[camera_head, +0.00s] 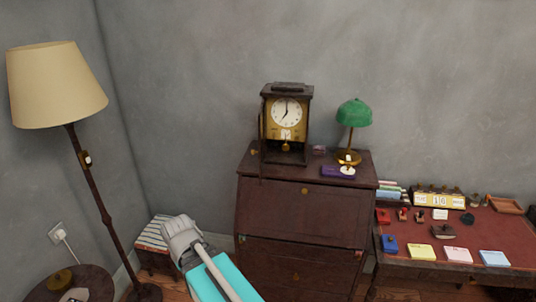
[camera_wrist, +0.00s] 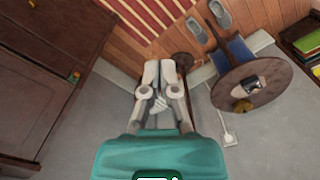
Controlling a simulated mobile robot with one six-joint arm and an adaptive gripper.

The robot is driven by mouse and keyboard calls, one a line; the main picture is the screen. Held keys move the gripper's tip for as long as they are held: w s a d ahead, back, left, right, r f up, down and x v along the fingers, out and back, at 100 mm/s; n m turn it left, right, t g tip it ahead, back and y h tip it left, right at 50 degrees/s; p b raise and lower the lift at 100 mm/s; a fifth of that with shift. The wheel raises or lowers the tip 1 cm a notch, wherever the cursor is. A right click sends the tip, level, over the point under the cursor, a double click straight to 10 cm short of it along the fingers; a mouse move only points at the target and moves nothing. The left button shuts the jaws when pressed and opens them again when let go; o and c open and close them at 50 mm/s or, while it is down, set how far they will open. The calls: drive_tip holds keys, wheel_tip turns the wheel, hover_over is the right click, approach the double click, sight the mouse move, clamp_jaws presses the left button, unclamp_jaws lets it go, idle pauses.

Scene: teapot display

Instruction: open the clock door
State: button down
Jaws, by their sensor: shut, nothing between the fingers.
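The clock (camera_head: 287,122) stands upright on top of the dark wooden bureau in the head view, with a white dial and a brass pendulum. A thin dark panel (camera_head: 261,135), seemingly the clock door, stands nearly edge-on at the clock's left front, swung out from the case; a small brass knob shows beside it. The dial and pendulum are in plain view. My gripper (camera_head: 180,232) is low and left of the bureau, well apart from the clock. In the wrist view my gripper (camera_wrist: 159,75) is shut and empty above the floor. The clock is not in the wrist view.
The bureau (camera_head: 300,215) also bears a green lamp (camera_head: 354,118) and a purple box (camera_head: 334,171). A floor lamp (camera_head: 57,85) and round table (camera_head: 70,284) are at left. A striped stool (camera_head: 156,235) is behind my gripper. A red-topped desk (camera_head: 475,232) is at right.

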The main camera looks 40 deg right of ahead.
drive_tip(key=w+d+r+n+t+y, duration=0.25)
drive_tip(key=w+d+y, duration=0.35)
drive_tip(key=d, duration=0.5)
drive_tip(key=w+d+r+n+t+y, duration=0.15)
drive_tip(key=w+d+r+y, duration=0.25)
drive_tip(key=w+d, duration=0.5)
drive_tip(key=s+d+r+n+t+y, duration=0.1)
drive_tip(key=d+r, duration=0.3)
drive_tip(key=d, duration=0.7)
drive_tip(key=s+d+r+n+t+y, duration=0.1)
drive_tip(key=s+d+r+n+t, duration=0.1)
drive_tip(key=d, duration=0.9)
drive_tip(key=s+d+r+n+t+y, duration=0.1)
drive_tip(key=s+d+r+t, duration=0.3)
drive_tip(key=d, duration=0.7)
drive_tip(key=shift+s+r+n+t, duration=0.4)
drive_tip(key=shift+r+n+t, duration=0.1)
drive_tip(key=shift+r+n, duration=0.3)
drive_tip(key=shift+w+a, duration=0.1)
drive_tip(key=shift+a, duration=0.05)
drive_tip(key=x, duration=1.3)
drive_tip(key=shift+w+a+r, duration=0.15)
drive_tip(key=shift+w+a, duration=0.1)
drive_tip(key=shift+a, duration=0.1)
